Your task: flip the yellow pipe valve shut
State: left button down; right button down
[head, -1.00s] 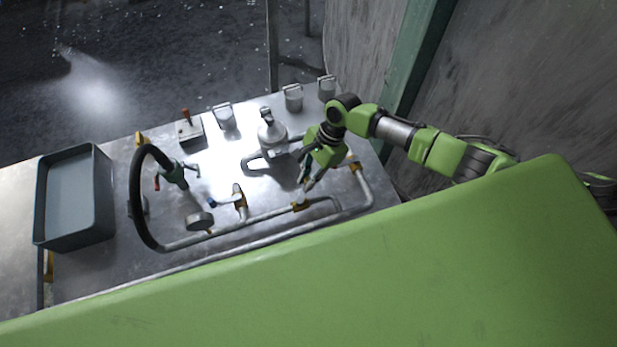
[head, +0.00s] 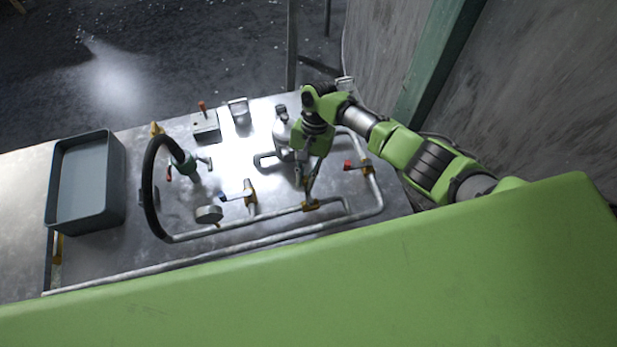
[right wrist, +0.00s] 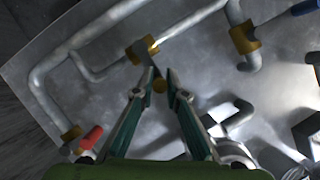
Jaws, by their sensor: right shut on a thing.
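The yellow pipe valve has a brass body (head: 310,205) on the front pipe, and this also shows in the right wrist view (right wrist: 143,50). Its handle (right wrist: 159,86) shows as a small yellow end between my fingertips. My right gripper (head: 308,187) reaches down to the valve from behind it, and in the right wrist view (right wrist: 161,82) its green fingers close in on the handle. It is shut on the handle. The fingers hide part of the handle, so its exact angle is hard to tell. My left gripper is not in view.
A red-handled valve (head: 358,166) stands right of my gripper and a blue-handled one (head: 238,195) left. A metal flask (head: 282,130) stands close behind the gripper.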

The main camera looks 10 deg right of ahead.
jog(key=shift+a+n, duration=0.2)
jog(key=shift+n, duration=0.1)
jog(key=c, duration=2)
grip_release()
jog(key=shift+r, duration=0.15)
jog(key=v, duration=1.1)
jog(key=shift+w+r, duration=0.25)
jog(key=shift+r, duration=0.1)
jog(key=shift+s+f, duration=0.1)
